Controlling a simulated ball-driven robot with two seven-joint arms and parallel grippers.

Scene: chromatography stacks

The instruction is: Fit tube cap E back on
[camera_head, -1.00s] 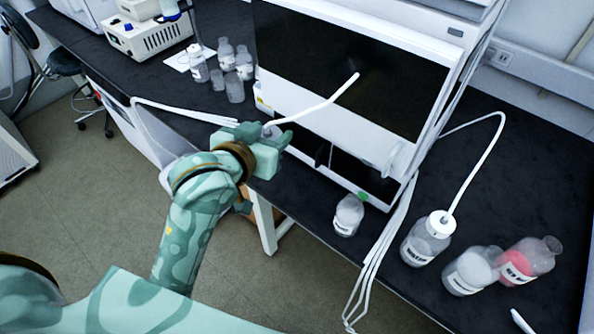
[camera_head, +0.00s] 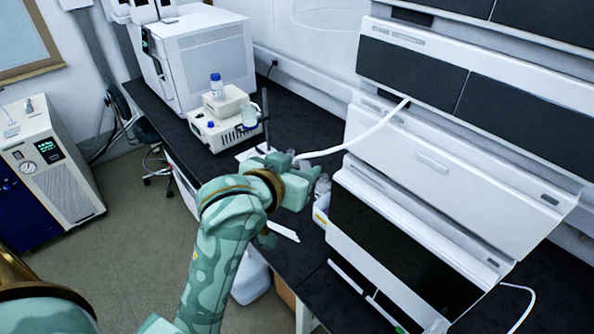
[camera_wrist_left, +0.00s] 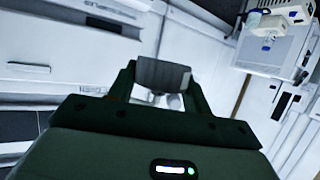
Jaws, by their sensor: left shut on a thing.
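My left gripper (camera_head: 299,168) is shut at the bench edge, beside the white instrument stack. A white tube (camera_head: 360,138) runs from between its fingers up to the right, to the stack's front. The cap at the tube's end is hidden by the fingers in the head view, and I cannot read its letter. In the left wrist view, the gripper (camera_wrist_left: 160,85) shows a grey pad and small white shapes between its fingers. A clear bottle (camera_head: 323,184) stands just right of the gripper, partly hidden. My right gripper is not in view.
The white instrument stack (camera_head: 425,170) blocks the right side. A small white device (camera_head: 225,128) with a blue-capped bottle (camera_head: 216,83) stands behind the gripper. A white strip (camera_head: 283,230) lies near the bench edge.

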